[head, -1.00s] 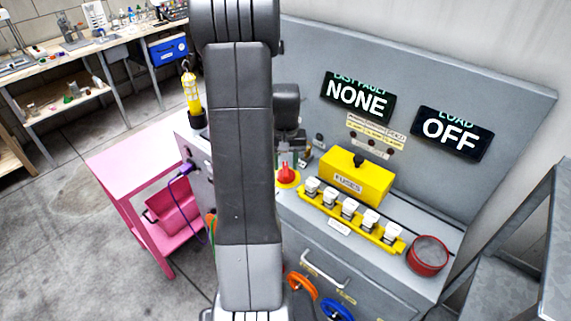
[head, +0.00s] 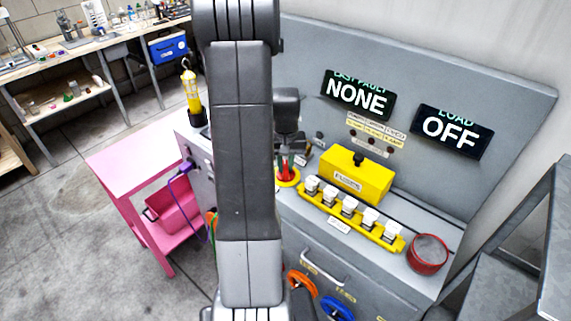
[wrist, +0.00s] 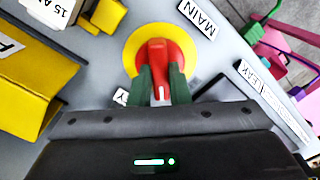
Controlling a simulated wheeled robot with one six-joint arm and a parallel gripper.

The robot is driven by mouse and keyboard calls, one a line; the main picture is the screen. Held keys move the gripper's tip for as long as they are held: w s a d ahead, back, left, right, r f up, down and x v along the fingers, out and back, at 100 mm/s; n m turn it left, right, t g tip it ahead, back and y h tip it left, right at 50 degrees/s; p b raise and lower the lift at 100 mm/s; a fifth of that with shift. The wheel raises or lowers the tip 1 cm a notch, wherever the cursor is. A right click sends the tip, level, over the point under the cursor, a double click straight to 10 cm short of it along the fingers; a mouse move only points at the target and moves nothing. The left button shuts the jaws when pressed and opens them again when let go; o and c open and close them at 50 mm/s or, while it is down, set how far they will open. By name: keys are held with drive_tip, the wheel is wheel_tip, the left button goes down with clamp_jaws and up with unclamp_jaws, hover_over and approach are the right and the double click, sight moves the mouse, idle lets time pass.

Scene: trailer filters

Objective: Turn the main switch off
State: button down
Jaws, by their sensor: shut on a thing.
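The main switch is a red rotary handle (wrist: 156,62) on a round yellow plate (wrist: 135,47), beside a MAIN label (wrist: 198,16) in the wrist view. My gripper (wrist: 160,85) is shut on the red handle, with one green finger on each side of it. In the head view the red handle (head: 285,172) and yellow plate (head: 288,183) show just right of my arm, partly hidden by my gripper. The LOAD display (head: 451,133) reads OFF and the LAST FAULT display (head: 358,95) reads NONE.
A yellow FUSES box (head: 357,177) and a yellow strip (head: 380,236) with several white-topped fuses stand right of the switch. A red round tray (head: 428,254) sits at the panel's right end. A pink cart (head: 125,170) stands at left.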

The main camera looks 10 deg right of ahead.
sight(285, 167)
drive_tip(key=n+b, duration=0.1)
drive_tip(key=n, duration=0.3)
drive_tip(key=n+b, duration=0.1)
drive_tip(key=n, duration=0.4)
drive_tip(key=shift+b, duration=0.3)
idle(0.4)
drive_tip(key=c, duration=1.4)
unclamp_jaws()
drive_tip(key=shift+o, duration=0.2)
wheel_tip(285, 167, up, 14)
drive_tip(key=shift+b, duration=0.4)
